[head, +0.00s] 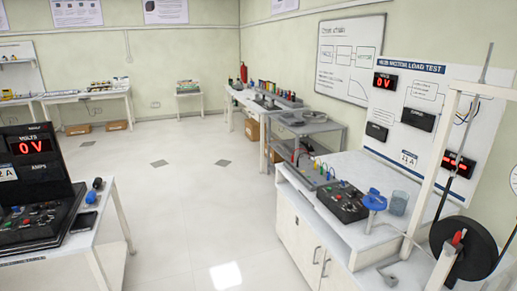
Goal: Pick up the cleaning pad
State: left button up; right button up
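I cannot make out a cleaning pad with certainty in the head view. A white-topped bench with cabinet doors (304,236) stands at the right. On it are a black control box with coloured knobs (342,201), a blue round-topped item (374,201) and a clear beaker (398,203). A small dark flat item (84,222) lies on the left table (106,236); I cannot tell what it is. Neither of my grippers is in view.
A black volt meter panel (35,160) stands on the left table. A frame with a black wheel (463,248) is at the right. A grey shelf cart (305,126) stands beyond the right bench. The floor (190,200) between is clear.

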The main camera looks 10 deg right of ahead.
aim_at(373, 191)
jog(key=i+j, duration=0.1)
jog(key=i, duration=1.8)
jog(key=i+j+z, duration=0.1)
jog(key=i+z, duration=0.3)
jog(key=i, duration=0.5)
jog(key=i+l+z, duration=0.1)
jog(key=z, duration=0.35)
jog(key=i+z, duration=0.25)
jog(key=z, duration=0.15)
jog(key=i+z, duration=0.15)
jog(key=z, duration=0.3)
jog(key=i+j+z, duration=0.1)
jog(key=z, duration=0.7)
jog(key=i+z, duration=0.1)
jog(key=z, duration=0.3)
jog(key=j+z, duration=0.1)
jog(key=z, duration=0.25)
jog(key=i+j+z, duration=0.1)
jog(key=z, duration=0.3)
